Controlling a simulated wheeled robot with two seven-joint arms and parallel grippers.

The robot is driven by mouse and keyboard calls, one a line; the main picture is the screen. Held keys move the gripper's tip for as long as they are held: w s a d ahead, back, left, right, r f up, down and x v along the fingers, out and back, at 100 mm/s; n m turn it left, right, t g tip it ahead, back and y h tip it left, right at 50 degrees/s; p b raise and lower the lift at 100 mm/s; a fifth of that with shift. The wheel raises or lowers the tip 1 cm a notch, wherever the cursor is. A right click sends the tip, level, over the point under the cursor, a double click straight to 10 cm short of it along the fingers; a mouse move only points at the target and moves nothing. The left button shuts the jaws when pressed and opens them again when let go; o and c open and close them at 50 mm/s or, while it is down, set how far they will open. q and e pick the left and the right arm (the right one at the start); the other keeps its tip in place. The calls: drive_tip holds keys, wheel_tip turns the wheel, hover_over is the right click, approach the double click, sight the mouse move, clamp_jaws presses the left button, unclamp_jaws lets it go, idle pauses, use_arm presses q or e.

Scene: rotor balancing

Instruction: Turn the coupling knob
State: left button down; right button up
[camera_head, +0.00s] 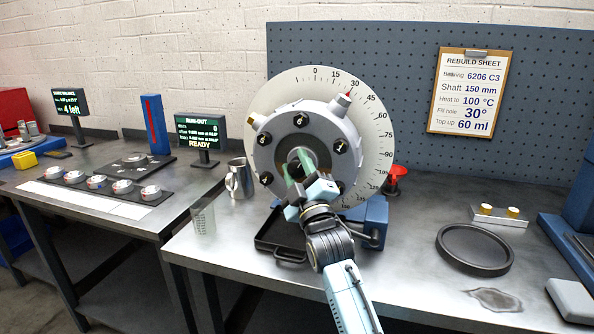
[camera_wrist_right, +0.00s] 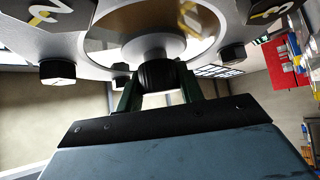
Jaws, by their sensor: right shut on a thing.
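The rotor housing (camera_head: 285,127) is a grey round body with numbered black bolts, in front of a white angle dial (camera_head: 377,128). The coupling knob (camera_wrist_right: 157,77) is black and sits on a shaft at the centre of the housing face. My right gripper (camera_wrist_right: 160,92) is shut on the knob, one finger on each side. In the head view my right gripper (camera_head: 302,178) reaches the housing centre from below and hides most of the knob. My left gripper is not in view.
A black tray (camera_head: 281,246) lies below the rotor. A metal jug (camera_head: 240,178) and a clear beaker (camera_head: 203,220) stand at its left, a red funnel (camera_head: 396,176) at its right. A run-out display (camera_head: 201,133) reads READY.

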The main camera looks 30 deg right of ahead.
drive_tip(key=o, duration=1)
drive_tip(key=shift+s+a+f, duration=0.1)
drive_tip(key=shift+s+f, duration=0.2)
drive_tip(key=shift+s, duration=0.2)
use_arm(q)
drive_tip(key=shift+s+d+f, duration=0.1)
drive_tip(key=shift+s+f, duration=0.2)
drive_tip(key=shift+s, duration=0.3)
use_arm(e)
drive_tip(key=v, duration=1.2)
drive_tip(key=shift+s, duration=0.15)
